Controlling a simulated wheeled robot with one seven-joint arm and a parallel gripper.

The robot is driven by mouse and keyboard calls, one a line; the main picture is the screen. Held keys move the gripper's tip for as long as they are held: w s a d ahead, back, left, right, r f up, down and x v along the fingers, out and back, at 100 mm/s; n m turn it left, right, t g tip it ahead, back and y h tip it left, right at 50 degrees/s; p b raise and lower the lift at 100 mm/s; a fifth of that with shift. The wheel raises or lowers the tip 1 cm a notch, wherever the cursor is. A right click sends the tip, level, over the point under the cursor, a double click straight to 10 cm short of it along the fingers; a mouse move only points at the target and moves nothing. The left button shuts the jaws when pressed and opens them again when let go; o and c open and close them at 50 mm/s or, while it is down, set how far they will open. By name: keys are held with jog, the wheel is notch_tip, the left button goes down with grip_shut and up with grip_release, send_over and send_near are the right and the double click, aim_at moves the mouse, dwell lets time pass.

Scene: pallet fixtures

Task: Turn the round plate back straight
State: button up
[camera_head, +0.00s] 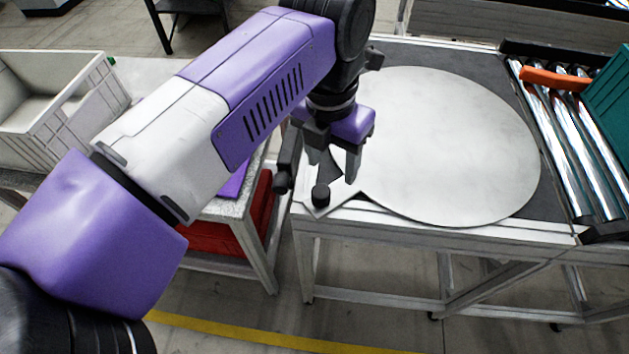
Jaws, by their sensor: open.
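The round plate (445,145) is a large flat grey metal disc lying on the dark top of a metal-framed table (390,55). A flat tab (345,197) juts from its lower left toward the table's near left corner. A black knob (320,195) stands upright on this tab. My gripper (335,165) points down over the tab, just above and behind the knob, with its fingers apart. I cannot tell whether a finger touches the tab or the knob. My arm hides part of the plate's left edge.
A roller conveyor (575,140) with an orange bar (553,79) and a teal crate (608,100) adjoins the table on the right. A white crate (60,125) stands on a left table, with a red bin (215,238) below. Floor in front is clear.

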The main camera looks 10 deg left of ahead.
aim_at(321, 190)
jog(key=shift+s+a+y, duration=0.3)
jog(key=shift+a+y, duration=0.1)
jog(key=shift+a, duration=0.35)
jog(key=shift+s+g, duration=0.25)
jog(key=shift+g, duration=0.05)
jog(key=shift+f+p, duration=0.45)
jog(key=shift+f, duration=3.4)
grip_shut()
